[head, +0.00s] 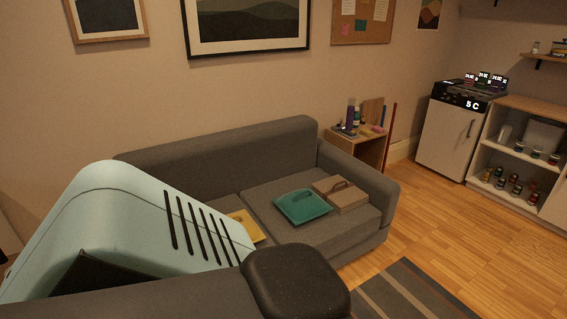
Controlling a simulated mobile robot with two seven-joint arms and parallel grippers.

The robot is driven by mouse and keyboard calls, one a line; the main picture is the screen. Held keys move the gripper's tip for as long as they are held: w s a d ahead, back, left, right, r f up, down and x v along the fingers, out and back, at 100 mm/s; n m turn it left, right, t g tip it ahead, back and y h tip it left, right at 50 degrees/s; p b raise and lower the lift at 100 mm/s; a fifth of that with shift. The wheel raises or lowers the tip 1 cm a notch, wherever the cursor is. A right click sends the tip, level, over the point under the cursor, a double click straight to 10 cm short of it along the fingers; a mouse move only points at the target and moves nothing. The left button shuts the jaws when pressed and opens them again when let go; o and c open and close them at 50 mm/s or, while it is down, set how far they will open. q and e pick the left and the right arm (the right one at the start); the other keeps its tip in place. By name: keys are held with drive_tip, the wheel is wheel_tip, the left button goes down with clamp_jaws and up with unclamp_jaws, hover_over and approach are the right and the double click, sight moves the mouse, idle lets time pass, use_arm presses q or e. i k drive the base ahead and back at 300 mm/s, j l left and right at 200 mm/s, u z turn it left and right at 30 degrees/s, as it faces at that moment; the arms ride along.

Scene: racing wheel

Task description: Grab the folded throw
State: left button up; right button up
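The grey sofa (222,162) stands against the wall in the head view. On its right seat lies a flat, folded-looking brown piece (346,200) with a darker strap or loop on top. A flat teal piece (303,213) with a similar loop lies just left of it, close beside it. A yellow piece (247,224) lies further left, partly hidden. I cannot tell for sure which of these is the folded throw. Neither of my grippers is in view.
A large pale blue and dark grey form close to the camera hides the sofa's left front. A small wooden side table (366,152) with several items stands beyond the right armrest. A striped rug (405,296) lies in front; wooden floor on the right is clear.

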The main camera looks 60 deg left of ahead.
sight(343, 195)
drive_tip(key=u, duration=1.65)
drive_tip(key=i+l, duration=0.35)
drive_tip(key=i+l+u, duration=0.1)
drive_tip(key=i+l, duration=0.5)
drive_tip(key=l, duration=0.15)
drive_tip(key=i+l+u, duration=0.1)
drive_tip(key=i+l, duration=0.55)
drive_tip(key=l, duration=0.15)
drive_tip(key=i+l+u, duration=0.15)
drive_tip(key=i+l, duration=0.4)
drive_tip(key=l, duration=0.3)
drive_tip(key=i+l+u, duration=0.1)
drive_tip(key=i+l, duration=0.2)
drive_tip(key=l, duration=0.15)
drive_tip(key=i+l, duration=0.2)
drive_tip(key=i, duration=0.05)
